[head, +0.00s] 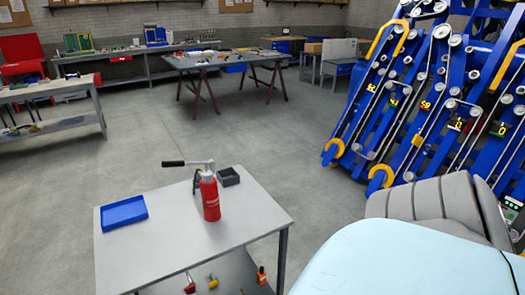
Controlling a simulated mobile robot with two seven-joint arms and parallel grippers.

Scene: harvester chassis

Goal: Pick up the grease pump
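The grease pump (210,198) is a red cylinder with a grey head and a lever with a black grip pointing left. It stands upright on a grey metal table (160,255) in the lower middle of the head view. Neither of my grippers shows in this view.
A blue tray (124,213) lies left of the pump, and a small dark box (229,176) sits behind it. Tools lie on the lower shelf (236,268). A large blue harvester chassis (430,95) and a grey seat (440,205) stand at right. The floor behind the table is clear.

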